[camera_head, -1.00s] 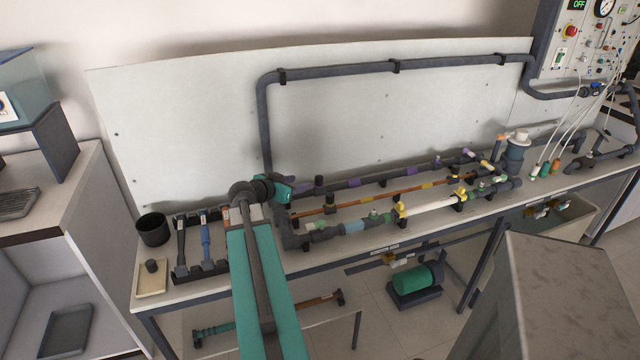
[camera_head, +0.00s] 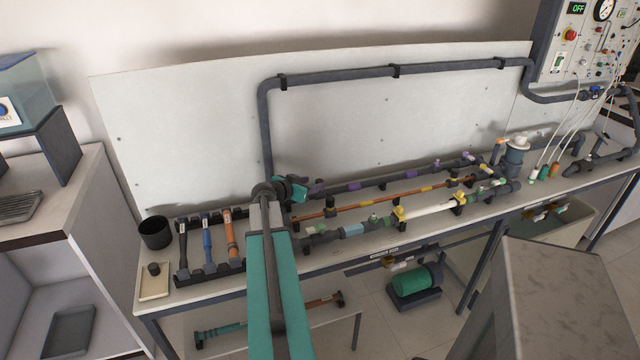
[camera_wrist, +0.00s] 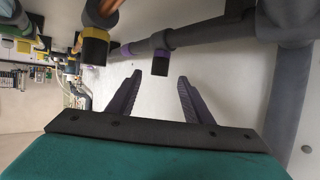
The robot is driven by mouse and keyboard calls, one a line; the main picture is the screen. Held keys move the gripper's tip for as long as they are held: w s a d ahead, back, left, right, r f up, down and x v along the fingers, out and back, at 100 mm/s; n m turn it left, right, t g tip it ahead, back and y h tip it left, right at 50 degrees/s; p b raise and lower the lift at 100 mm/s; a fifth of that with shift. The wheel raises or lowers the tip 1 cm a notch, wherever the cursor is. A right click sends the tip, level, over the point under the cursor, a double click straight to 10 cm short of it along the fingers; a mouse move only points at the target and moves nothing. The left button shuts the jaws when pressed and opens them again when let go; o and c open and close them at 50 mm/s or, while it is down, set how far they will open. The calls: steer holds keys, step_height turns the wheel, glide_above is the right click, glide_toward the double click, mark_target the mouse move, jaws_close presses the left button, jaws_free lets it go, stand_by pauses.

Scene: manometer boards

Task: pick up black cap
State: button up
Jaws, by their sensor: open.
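In the wrist view my gripper (camera_wrist: 158,78) is open, its two dark ribbed fingers apart with nothing held. A small black cap with a purple rim (camera_wrist: 160,65) hangs from a grey pipe and shows between the fingertips; I cannot tell how far beyond them it is. A second black cap with a yellow rim (camera_wrist: 95,46) is on an orange pipe to the left. In the head view a loose black cap (camera_head: 154,268) stands on a cream tray (camera_head: 150,289) at the bench's left end. My teal gripper (camera_head: 298,192) is by the pipes' left ends; its fingertips are unclear there.
A dark cup (camera_head: 155,232) and a rack (camera_head: 195,273) of short pipes stand left of my arm. Several parallel pipes with valves run right along the bench. A grey pipe (camera_head: 340,75) crosses the white back board (camera_head: 430,115). A grey box (camera_head: 560,300) stands front right.

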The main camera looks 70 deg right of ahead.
mark_target(320, 180)
steer(key=shift+d+f, duration=0.15)
steer(key=shift+d, duration=0.15)
steer(key=shift+p+x, duration=1.35)
steer(key=shift+x, duration=1.25)
steer(key=shift+f, duration=0.1)
steer(key=c, duration=1.1)
